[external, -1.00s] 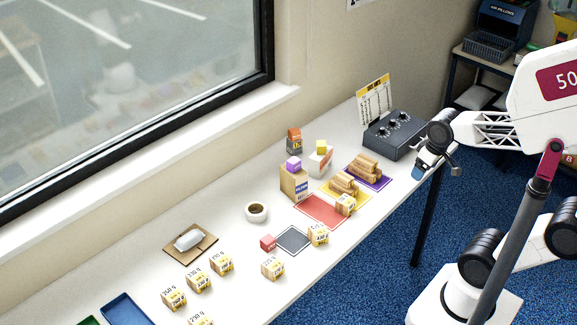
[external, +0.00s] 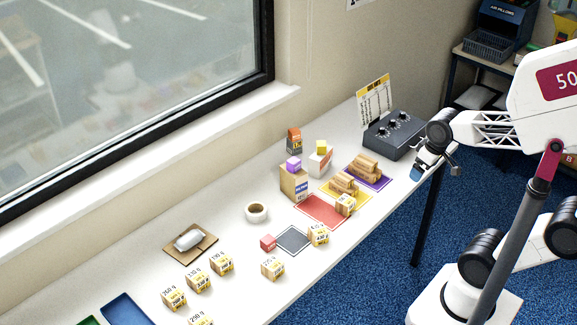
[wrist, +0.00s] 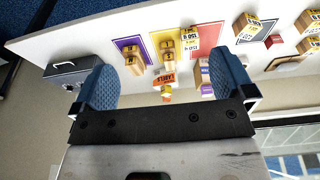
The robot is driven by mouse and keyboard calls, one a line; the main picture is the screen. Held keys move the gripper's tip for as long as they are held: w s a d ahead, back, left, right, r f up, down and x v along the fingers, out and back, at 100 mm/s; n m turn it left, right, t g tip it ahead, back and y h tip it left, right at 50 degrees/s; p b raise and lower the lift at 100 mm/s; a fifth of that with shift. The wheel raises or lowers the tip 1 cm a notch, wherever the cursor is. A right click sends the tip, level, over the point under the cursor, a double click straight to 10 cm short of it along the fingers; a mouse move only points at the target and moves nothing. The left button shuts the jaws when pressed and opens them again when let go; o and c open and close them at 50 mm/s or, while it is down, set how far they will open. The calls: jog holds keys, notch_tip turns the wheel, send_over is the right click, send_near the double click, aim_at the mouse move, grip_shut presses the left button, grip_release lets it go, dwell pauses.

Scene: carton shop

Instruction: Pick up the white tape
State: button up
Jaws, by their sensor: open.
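The white tape (external: 256,212) is a roll with a tan core, lying flat on the white table in the external view. It stands alone, left of the tan box and above the small red cube. My gripper (external: 418,170) is far to its right, raised near the table's right edge. In the wrist view my gripper (wrist: 165,85) shows two blue fingers spread wide with nothing held between them. I cannot make out the tape in the wrist view; the right finger may hide it.
Coloured mats with wooden pieces, a tan box (external: 294,184) and a dark control box (external: 394,134) fill the table's far end. A red cube (external: 268,243) and a cardboard piece with a white item (external: 190,239) flank the tape. Several labelled cubes stand nearer.

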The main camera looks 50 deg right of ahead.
jog(key=w+a+f+n+g+h, duration=0.1)
jog(key=w+a+n+g+h, duration=0.2)
jog(key=w+n, duration=0.8)
jog(key=n+t+h, duration=0.3)
jog(key=n+h, duration=0.4)
send_over(261, 217)
jog(key=s+d, duration=0.6)
jog(key=d, duration=0.2)
notch_tip(261, 217, down, 12)
jog(key=w+a+f+n+t, duration=0.1)
jog(key=w+a+f+n, duration=0.1)
jog(key=a+f, duration=0.1)
jog(key=w+a+f+n+t+h, duration=0.1)
jog(key=w+a+f+n, duration=0.1)
jog(key=a, duration=0.4)
jog(key=w+a+f+n+t, duration=0.2)
jog(key=a+f, duration=0.2)
jog(key=f, duration=0.1)
jog(key=shift+a+h, duration=0.3)
jog(key=shift+a, duration=0.05)
jog(key=shift+d, duration=0.15)
jog(key=shift+x, duration=1.2)
jog(key=shift+d+f, duration=0.1)
